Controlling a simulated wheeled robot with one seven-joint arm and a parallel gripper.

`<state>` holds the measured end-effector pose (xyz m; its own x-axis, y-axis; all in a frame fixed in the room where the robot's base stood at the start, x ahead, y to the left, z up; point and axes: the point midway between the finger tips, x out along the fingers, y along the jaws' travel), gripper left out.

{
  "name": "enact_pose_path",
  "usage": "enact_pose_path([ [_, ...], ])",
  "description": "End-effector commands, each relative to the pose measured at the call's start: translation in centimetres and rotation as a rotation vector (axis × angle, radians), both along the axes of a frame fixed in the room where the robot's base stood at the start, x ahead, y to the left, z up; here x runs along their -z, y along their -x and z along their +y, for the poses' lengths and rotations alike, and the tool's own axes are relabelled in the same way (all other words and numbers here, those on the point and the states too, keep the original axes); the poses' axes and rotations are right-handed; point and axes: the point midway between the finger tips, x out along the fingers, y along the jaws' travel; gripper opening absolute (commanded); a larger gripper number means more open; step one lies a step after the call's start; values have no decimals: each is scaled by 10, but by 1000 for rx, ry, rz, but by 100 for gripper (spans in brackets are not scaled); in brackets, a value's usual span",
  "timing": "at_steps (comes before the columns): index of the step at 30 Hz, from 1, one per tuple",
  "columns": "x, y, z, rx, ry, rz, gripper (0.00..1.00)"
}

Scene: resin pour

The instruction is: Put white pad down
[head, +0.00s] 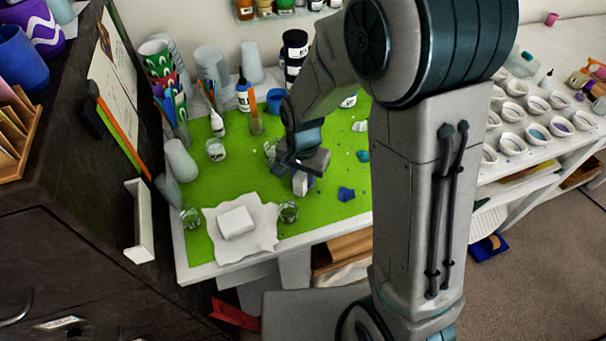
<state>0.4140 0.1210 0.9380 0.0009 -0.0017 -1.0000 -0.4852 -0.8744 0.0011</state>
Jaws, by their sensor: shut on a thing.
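My gripper (303,174) points down over the green mat and is shut on a small white thing (299,185), which appears to be the white pad. Only its lower part shows below the fingers, with a bluish patch beside it. I cannot tell whether it touches the mat. A larger white block (237,222) lies on a crumpled white sheet (262,241) to the left, apart from my gripper.
The green mat (335,215) has bare room around my gripper. A blue piece (346,194) lies to the right, a clear cup (289,212) at front left. Cups, bottles and a blue cup (275,101) crowd the back. White bowls (512,144) fill the right table.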

Motion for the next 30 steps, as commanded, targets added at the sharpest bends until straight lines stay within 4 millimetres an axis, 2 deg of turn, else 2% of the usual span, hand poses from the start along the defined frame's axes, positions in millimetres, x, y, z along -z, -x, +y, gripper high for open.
enact_pose_path([
  [10,5,0,0,0,0,-1,3],
  [11,3,0,0,0,0,-1,36],
  [12,3,0,0,0,0,-1,48],
  [13,3,0,0,0,0,-1,50],
  [23,-1,0,0,0,0,-1,50],
  [26,-8,-1,0,0,-2,-5,50],
  [30,-33,-1,0,0,-2,-8,50],
])
